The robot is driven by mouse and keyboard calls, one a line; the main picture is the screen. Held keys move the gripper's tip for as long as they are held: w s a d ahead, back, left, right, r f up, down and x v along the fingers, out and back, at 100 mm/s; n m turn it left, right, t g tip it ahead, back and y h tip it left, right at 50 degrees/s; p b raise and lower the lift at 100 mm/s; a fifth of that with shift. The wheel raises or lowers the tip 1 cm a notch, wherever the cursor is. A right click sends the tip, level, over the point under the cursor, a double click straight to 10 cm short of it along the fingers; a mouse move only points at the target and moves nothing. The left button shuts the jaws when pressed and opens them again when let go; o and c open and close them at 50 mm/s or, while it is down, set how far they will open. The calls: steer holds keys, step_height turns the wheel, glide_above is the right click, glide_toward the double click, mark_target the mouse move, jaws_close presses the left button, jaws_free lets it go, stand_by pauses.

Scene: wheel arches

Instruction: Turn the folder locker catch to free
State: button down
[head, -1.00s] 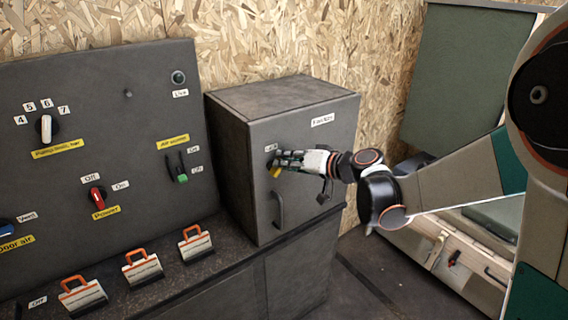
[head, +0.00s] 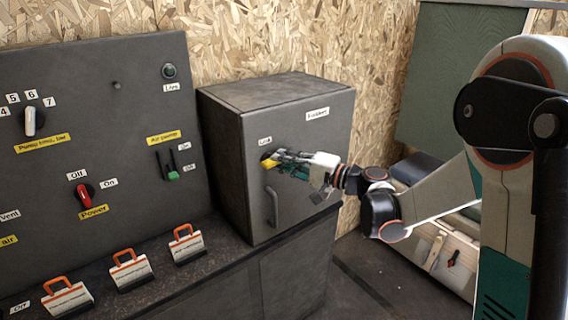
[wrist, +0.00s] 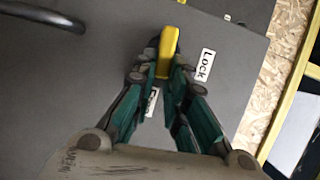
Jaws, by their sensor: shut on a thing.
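The folder locker (head: 309,163) is a dark grey box with a "Folders" label. Its catch (head: 269,163) has a yellow handle and sits near the upper left of the door, just below a "Lock" label (head: 265,141). My gripper (head: 278,160) reaches it from the right. In the wrist view the fingers (wrist: 164,74) are closed on both sides of the yellow catch (wrist: 169,45). The "Lock" label (wrist: 205,65) is to the right of the catch. A second label (wrist: 152,101), apparently "Free", is partly hidden by the left finger. The catch's base is hidden by the fingertips.
The locker's door handle (head: 273,207) is below the catch. A grey switch panel (head: 100,110) stands to the left. Several orange-handled holders (head: 130,268) line the counter in front of it. The floor right of the counter looks mostly clear.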

steer(key=shift+f+m, duration=0.15)
steer(key=shift+m, duration=0.25)
steer(key=c, duration=1.6)
jaws_free()
steer(key=v, duration=1.2)
steer(key=shift+f, duration=0.15)
steer(key=shift+s+a, duration=0.1)
